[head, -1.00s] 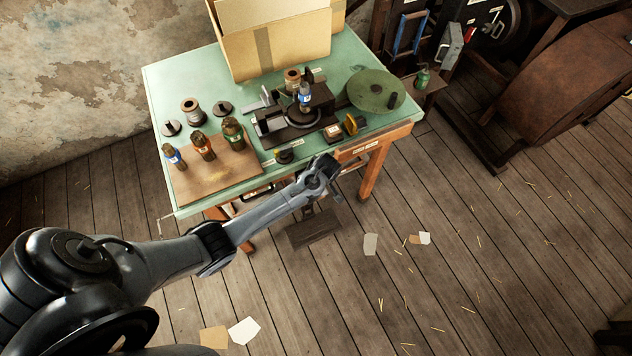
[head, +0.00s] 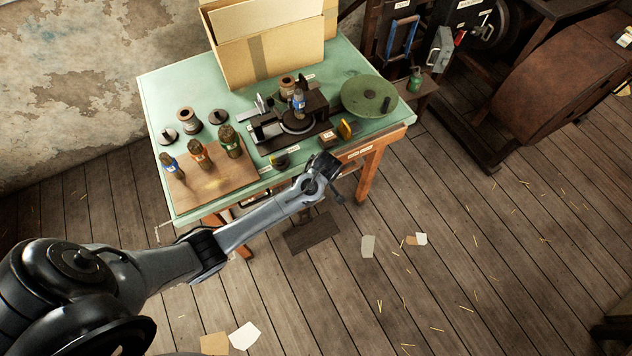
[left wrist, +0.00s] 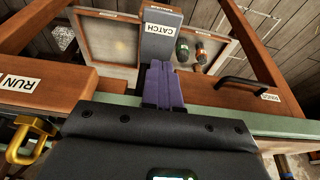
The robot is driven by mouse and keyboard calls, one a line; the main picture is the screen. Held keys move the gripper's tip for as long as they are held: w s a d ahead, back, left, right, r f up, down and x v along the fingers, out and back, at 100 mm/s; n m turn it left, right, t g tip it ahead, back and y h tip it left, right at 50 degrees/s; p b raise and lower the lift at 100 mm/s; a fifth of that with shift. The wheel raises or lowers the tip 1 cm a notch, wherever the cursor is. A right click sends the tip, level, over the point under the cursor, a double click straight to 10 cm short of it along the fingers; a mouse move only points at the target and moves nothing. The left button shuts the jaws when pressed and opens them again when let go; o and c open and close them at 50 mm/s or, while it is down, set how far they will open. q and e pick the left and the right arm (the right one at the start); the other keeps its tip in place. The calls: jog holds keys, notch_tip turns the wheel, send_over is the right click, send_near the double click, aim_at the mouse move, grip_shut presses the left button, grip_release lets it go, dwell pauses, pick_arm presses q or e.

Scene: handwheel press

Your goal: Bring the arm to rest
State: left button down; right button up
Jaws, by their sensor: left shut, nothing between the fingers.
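My left gripper (head: 326,164) is at the front edge of the green-topped table (head: 150,104), in front of the press. In the left wrist view its purple fingers (left wrist: 163,86) are together and empty. They point at a grey block labelled CATCH (left wrist: 158,40); I cannot tell whether they touch it. The press (head: 296,128) stands mid-table with a blue-labelled bottle (head: 299,103) upright on it. My right gripper is not in view.
Several bottles stand on a wooden board (head: 212,188) at the table's left. A cardboard box (head: 265,52) is at the back. A yellow padlock-like piece (left wrist: 28,140) hangs near the RUN label (left wrist: 16,84) in the wrist view. The floor to the right is largely open.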

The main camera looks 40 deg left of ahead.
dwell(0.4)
pick_arm(q)
jog(key=s+d+f+g, duration=0.1)
jog(key=s+f+g, duration=0.1)
jog(key=s+f, duration=0.65)
jog(key=s+d+r+m+h, duration=0.1)
jog(key=s+d+r+m, duration=0.15)
jog(key=s, duration=0.55)
jog(key=s+d+r+m+h, duration=0.1)
jog(key=s+d+r+m, duration=0.15)
jog(key=s, duration=0.45)
notch_tip(320, 180, up, 39)
jog(key=d+m+t+h+p, duration=0.1)
jog(key=m+t+p, duration=0.3)
jog(key=m+p, duration=0.6)
jog(key=d+p, duration=0.1)
jog(key=p, duration=1.1)
jog(key=shift+w+d+m, duration=0.25)
jog(key=shift+d+m, duration=0.05)
jog(key=shift+d, duration=0.1)
jog(key=shift+f, duration=0.1)
